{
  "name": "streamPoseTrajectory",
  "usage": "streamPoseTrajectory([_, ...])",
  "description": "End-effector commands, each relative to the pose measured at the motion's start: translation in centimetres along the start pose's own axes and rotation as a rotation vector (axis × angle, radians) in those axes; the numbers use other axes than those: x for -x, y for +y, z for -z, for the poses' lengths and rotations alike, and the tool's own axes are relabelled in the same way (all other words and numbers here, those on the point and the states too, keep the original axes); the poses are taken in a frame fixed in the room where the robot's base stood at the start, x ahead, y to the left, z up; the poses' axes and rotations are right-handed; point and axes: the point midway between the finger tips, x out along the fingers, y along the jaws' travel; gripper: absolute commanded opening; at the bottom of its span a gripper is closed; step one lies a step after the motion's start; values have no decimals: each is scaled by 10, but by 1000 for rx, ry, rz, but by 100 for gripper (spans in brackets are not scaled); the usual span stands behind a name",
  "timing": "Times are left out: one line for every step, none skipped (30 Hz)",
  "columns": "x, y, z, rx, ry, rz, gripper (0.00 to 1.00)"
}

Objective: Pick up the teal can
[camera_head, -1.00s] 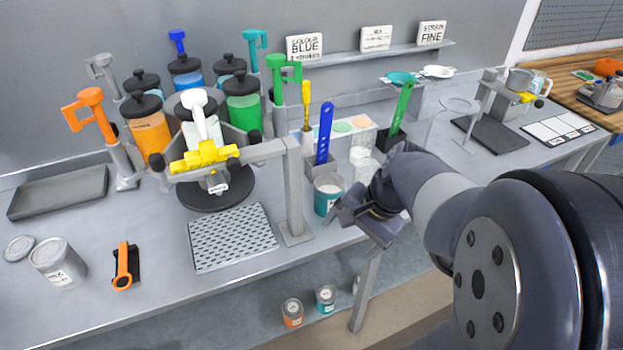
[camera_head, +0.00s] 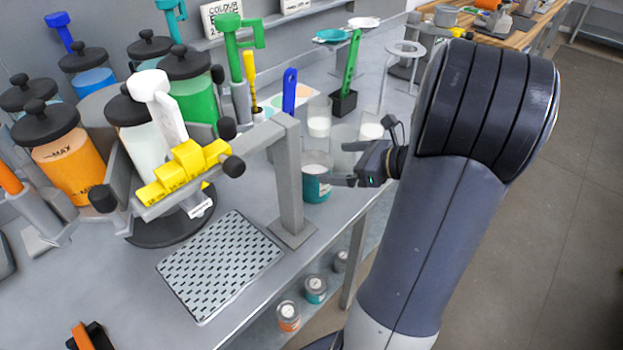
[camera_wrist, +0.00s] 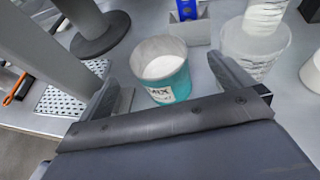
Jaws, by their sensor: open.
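The teal can (camera_head: 317,189) stands upright on the bench, right of the grey post, with an open top and pale contents. It also shows in the wrist view (camera_wrist: 172,87), with a white label on its front. My gripper (camera_head: 343,165) is open and reaches in from the right at the can's height. In the wrist view, my gripper's two fingers (camera_wrist: 165,85) lie left and right of the can, with the can's near side between or just beyond them. I cannot tell whether either finger touches it.
The grey post (camera_head: 287,180) stands close left of the can. Clear beakers (camera_head: 319,118) with white contents and a box with a blue tool (camera_head: 289,92) stand behind it. A perforated plate (camera_head: 222,265) lies at left front. Small cans (camera_head: 315,289) sit on the lower shelf.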

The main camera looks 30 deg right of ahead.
Motion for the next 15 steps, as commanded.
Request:
streamPoseTrajectory([-8, 1, 0, 0, 0, -3, 100])
streamPoseTrajectory([-11, 1, 0, -1, 0, -3, 100])
streamPoseTrajectory([-15, 1, 0, 0, 1, -4, 100])
streamPoseTrajectory([-17, 1, 0, 0, 1, -3, 100])
streamPoseTrajectory([-19, 0, 0, 0, 1, -2, 100])
streamPoseTrajectory([-20, 0, 0, 0, 1, -1, 100])
streamPoseTrajectory([-22, 1, 0, 0, 1, -1, 100])
streamPoseTrajectory([-24, 1, 0, 1, 1, -2, 100])
streamPoseTrajectory([-28, 2, 0, 2, 1, -4, 100])
streamPoseTrajectory([-31, 2, 0, 2, 2, -4, 100])
streamPoseTrajectory([-35, 2, 0, 1, 2, -4, 100])
streamPoseTrajectory([-42, 4, -1, 0, 2, -6, 100])
streamPoseTrajectory([-46, 4, 0, 0, 3, -6, 100])
streamPoseTrajectory([-51, 4, -1, 0, 3, -5, 100])
streamPoseTrajectory([-56, 5, 0, 1, 2, -5, 100])
